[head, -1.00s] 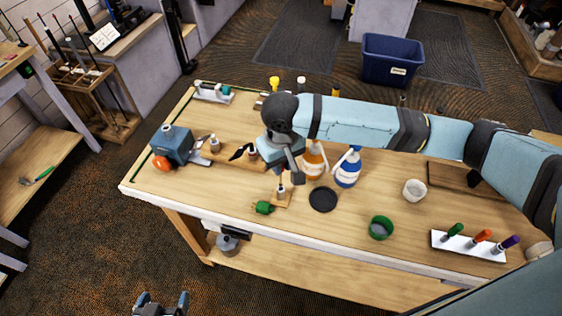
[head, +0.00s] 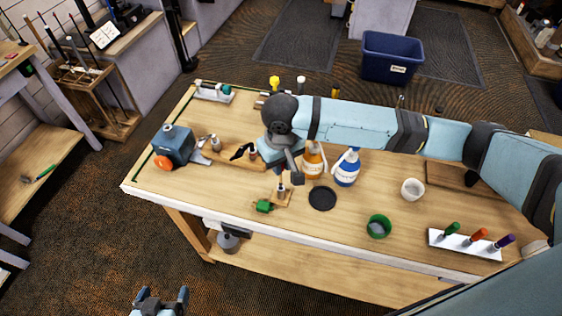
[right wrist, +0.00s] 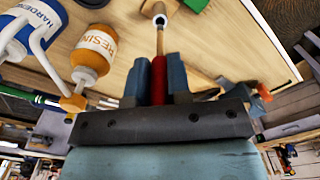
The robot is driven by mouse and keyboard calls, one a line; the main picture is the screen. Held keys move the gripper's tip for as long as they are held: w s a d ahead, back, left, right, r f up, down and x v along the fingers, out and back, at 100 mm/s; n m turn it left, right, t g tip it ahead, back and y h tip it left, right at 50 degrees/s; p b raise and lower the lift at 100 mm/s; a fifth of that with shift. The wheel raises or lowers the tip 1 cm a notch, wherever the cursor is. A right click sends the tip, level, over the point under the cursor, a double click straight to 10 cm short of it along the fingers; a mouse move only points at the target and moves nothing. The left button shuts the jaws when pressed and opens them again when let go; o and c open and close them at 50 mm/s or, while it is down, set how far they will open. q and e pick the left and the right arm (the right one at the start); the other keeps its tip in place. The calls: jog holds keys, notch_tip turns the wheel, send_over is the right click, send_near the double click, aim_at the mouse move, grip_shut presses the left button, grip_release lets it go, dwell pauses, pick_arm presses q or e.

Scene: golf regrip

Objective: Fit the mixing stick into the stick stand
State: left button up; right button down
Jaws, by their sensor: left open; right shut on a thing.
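The mixing stick (right wrist: 159,70) has a red part and a pale wooden end. My right gripper (right wrist: 159,82) is shut on its red part. In the right wrist view the pale end points at a small white-rimmed dark opening (right wrist: 160,19), and I cannot tell whether it is inside. The stick stand (head: 284,200) is a small wooden block on the bench, below my right gripper (head: 281,174) in the head view, where the arm hides most of the stick. My left gripper (head: 161,300) is open and empty, in front of the bench and away from it.
A green object (head: 263,206) lies beside the stand, with a black disc (head: 322,198) to its right. An orange bottle (head: 313,161) and a blue-white bottle (head: 347,168) stand close behind. A green cup (head: 379,228) is further right. Bench space in front is clear.

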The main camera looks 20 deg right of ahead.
aim_at(281, 186)
pick_arm(q)
jog(key=shift+s+r+p, duration=0.15)
jog(key=shift+r+p, duration=0.1)
jog(key=shift+p, duration=0.1)
pick_arm(e)
jog(key=shift+r, duration=0.1)
pick_arm(q)
jog(key=shift+s+f, duration=0.1)
jog(key=shift+s, duration=0.15)
jog(key=shift+w+r, duration=0.2)
jog(key=shift+w, duration=0.2)
pick_arm(e)
jog(key=shift+f, duration=0.25)
pick_arm(q)
jog(key=shift+s+f, duration=0.35)
jog(key=shift+s, duration=0.05)
pick_arm(e)
jog(key=shift+f, duration=0.8)
pick_arm(q)
jog(key=shift+w, duration=0.1)
pick_arm(e)
jog(key=shift+f, duration=0.45)
pick_arm(q)
jog(key=shift+w+b, duration=0.3)
pick_arm(e)
jog(key=shift+f, duration=0.4)
